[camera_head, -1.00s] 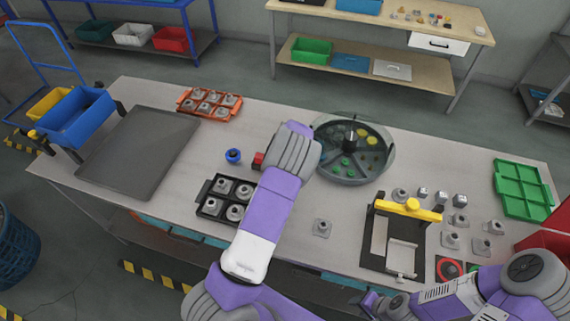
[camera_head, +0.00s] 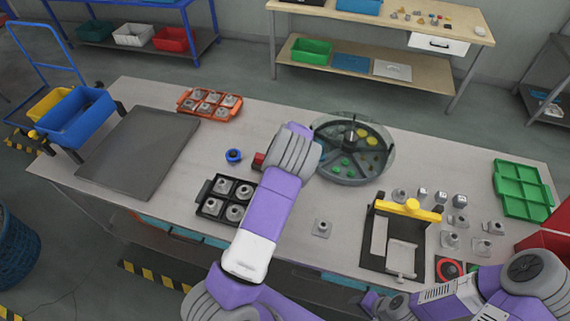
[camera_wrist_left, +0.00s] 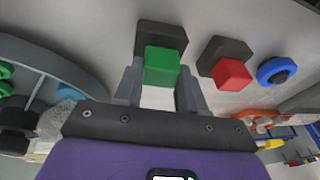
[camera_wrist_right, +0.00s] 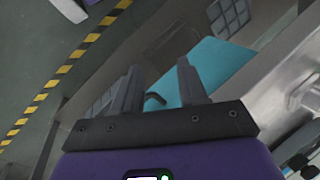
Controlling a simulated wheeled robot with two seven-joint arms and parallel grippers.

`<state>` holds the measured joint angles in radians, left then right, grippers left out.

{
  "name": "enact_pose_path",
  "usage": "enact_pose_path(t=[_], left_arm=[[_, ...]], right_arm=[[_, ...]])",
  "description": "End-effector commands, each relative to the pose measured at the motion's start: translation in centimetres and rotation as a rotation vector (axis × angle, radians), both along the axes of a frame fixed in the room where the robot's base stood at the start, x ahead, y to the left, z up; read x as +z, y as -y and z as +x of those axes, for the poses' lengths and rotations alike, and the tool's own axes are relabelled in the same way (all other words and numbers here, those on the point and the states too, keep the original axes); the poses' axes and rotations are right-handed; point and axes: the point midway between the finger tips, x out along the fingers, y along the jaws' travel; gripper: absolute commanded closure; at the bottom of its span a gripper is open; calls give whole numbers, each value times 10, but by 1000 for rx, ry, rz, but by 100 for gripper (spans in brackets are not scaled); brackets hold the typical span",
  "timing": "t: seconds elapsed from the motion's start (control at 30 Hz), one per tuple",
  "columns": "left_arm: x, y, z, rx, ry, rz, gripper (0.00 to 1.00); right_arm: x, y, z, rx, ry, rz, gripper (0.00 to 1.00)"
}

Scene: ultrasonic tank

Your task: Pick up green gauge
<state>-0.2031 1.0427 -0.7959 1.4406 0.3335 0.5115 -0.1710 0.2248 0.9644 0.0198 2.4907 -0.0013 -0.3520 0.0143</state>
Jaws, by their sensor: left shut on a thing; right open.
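The green gauge (camera_wrist_left: 161,66) is a green block with a dark block behind it, in the left wrist view. My left gripper (camera_wrist_left: 160,84) is shut on it, one finger on each side. In the head view my left arm hides the gauge and that gripper. A similar red gauge (camera_wrist_left: 231,74) with a dark block stands beside it; its red part (camera_head: 259,160) shows next to my left arm in the head view. My right gripper (camera_wrist_right: 153,75) is open and empty, over the table's front side. In the head view it is low at the right (camera_head: 374,304), partly cut off.
A round segmented tank (camera_head: 352,180) with green and yellow discs stands right of my left arm. A blue ring (camera_head: 233,156) lies left of the red gauge. A black tray (camera_head: 213,212) with metal parts and a yellow-handled fixture (camera_head: 378,238) are nearer.

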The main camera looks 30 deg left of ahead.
Motion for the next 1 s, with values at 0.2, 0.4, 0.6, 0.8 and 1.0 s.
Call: enact_pose_path(t=[0.2, 0.4, 0.6, 0.8, 1.0], left_arm=[[17, -1, 1, 0, 3, 1, 91], [59, 0, 1, -1, 4, 0, 91], [90, 0, 0, 0, 1, -1, 91], [100, 0, -1, 1, -2, 0, 91], [100, 0, 0, 0, -1, 1, 91]], right_arm=[[-1, 0, 0, 0, 0, 0, 57], [-3, 0, 0, 0, 0, 0, 57], [-4, 0, 0, 0, 0, 0, 57], [-4, 0, 0, 0, 0, 0, 57], [-4, 0, 0, 0, 0, 0, 57]])
